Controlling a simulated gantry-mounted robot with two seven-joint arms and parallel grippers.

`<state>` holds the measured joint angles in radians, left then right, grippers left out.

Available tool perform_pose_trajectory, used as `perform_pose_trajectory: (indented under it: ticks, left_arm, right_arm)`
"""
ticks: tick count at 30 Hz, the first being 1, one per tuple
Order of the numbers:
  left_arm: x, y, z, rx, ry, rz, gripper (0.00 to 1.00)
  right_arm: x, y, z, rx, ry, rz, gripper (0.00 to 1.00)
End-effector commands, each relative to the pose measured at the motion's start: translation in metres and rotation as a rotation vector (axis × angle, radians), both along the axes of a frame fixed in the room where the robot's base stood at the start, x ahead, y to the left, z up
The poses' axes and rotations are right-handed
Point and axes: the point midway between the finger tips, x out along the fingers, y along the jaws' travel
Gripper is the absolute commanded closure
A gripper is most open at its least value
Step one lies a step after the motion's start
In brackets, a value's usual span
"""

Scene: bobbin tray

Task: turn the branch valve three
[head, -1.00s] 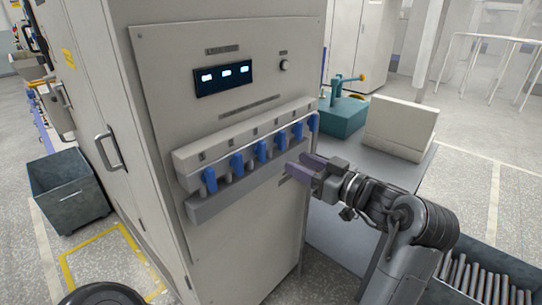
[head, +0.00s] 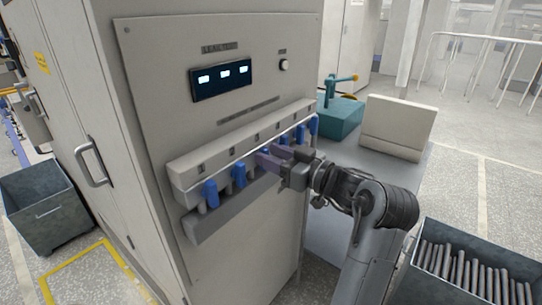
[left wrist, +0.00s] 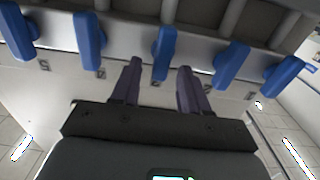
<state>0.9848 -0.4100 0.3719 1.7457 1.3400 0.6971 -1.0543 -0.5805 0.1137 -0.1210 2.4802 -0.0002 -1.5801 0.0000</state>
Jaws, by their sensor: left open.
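A row of blue valve handles runs along a pale manifold (head: 187,172) on the cabinet front. In the head view, the first handle (head: 210,194) and second handle (head: 238,175) from the left hang downward. My left gripper (head: 264,159) is open at the third handle from the left and mostly hides it. In the left wrist view, which is upside down, the third handle (left wrist: 162,52) lies between the two spread fingertips (left wrist: 159,68) of that gripper. I cannot tell whether a finger touches it. My right gripper is not in view.
Neighbouring handles (left wrist: 232,66) and (left wrist: 89,40) stand close on both sides of the fingers. A display (head: 222,78) and knob (head: 284,65) sit above the manifold. A grey table with a teal device (head: 338,117) stands right; a rod bin (head: 440,238) is in front.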

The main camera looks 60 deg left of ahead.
Motion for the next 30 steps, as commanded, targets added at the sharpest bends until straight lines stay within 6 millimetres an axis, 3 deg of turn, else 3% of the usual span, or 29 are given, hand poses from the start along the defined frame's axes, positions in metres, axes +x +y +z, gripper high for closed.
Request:
perform_pose_trajectory:
  ticks: [2, 10, 20, 30]
  left_arm:
    - [0.0000, -0.0001, 0.0001, 0.000, 0.000, 0.000, 0.58]
    - [0.0000, -0.0001, 0.0000, 0.000, 0.000, 0.000, 1.00]
    - [-0.0005, -0.0001, -0.0001, 0.009, -0.019, 0.001, 1.00]
    - [-0.0037, -0.0012, -0.0007, 0.080, -0.189, 0.001, 1.00]
  right_arm:
    - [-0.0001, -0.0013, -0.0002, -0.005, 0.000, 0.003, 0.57]
    - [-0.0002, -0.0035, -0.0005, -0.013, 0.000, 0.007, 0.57]
    - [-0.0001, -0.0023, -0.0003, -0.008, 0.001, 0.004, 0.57]
    - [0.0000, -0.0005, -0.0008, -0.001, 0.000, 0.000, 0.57]
